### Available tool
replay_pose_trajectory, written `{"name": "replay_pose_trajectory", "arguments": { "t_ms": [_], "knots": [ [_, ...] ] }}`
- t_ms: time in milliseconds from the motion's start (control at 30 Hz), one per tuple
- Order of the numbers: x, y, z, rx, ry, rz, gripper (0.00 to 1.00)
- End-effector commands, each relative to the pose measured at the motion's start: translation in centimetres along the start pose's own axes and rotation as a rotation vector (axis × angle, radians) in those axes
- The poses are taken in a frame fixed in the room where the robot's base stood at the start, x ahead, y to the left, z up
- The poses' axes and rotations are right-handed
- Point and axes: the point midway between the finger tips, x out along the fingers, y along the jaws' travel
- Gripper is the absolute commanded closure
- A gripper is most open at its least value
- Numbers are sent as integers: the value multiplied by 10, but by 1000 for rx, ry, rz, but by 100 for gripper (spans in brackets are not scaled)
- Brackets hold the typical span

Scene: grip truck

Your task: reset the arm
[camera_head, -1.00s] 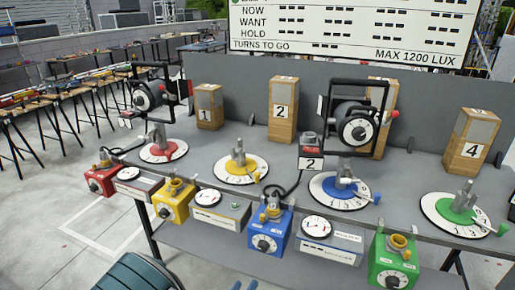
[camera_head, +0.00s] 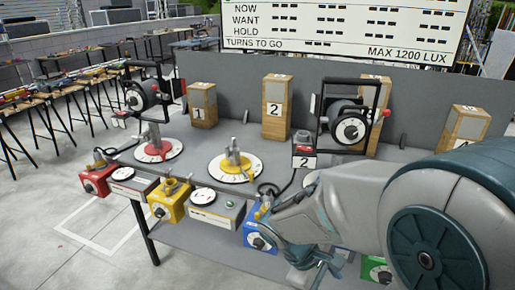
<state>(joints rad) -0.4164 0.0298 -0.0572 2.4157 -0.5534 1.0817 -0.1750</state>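My arm (camera_head: 375,205) fills the lower right of the head view, in grey and teal. Its narrow far end (camera_head: 290,222) reaches left over the table's front edge, in front of the blue box (camera_head: 256,237). I cannot make out the fingers clearly, nor whether they are open or shut. The arm hides most of the blue dial (camera_head: 311,180), the green dial and the meter box beside the blue box. Part of the green box (camera_head: 375,268) shows below the arm.
One black lamp (camera_head: 140,97) stands on the red dial (camera_head: 158,151); another (camera_head: 350,130) stands behind my arm. The yellow dial (camera_head: 232,168) holds no lamp. Numbered wooden blocks (camera_head: 277,107) line the back. Red (camera_head: 95,180) and yellow (camera_head: 168,201) boxes sit along the front.

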Motion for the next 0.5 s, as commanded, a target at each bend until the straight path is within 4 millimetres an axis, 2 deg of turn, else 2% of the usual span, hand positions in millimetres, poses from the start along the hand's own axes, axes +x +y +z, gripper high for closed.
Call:
{"name": "replay_pose_trajectory", "arguments": {
  "t_ms": [100, 300, 500],
  "knots": [
    [-14, -2, 19, 235, 136, -103, 46],
    [-40, -4, 40, 607, 354, -253, 46],
    [-63, -2, 54, 865, 513, -344, 46]
  ]
}}
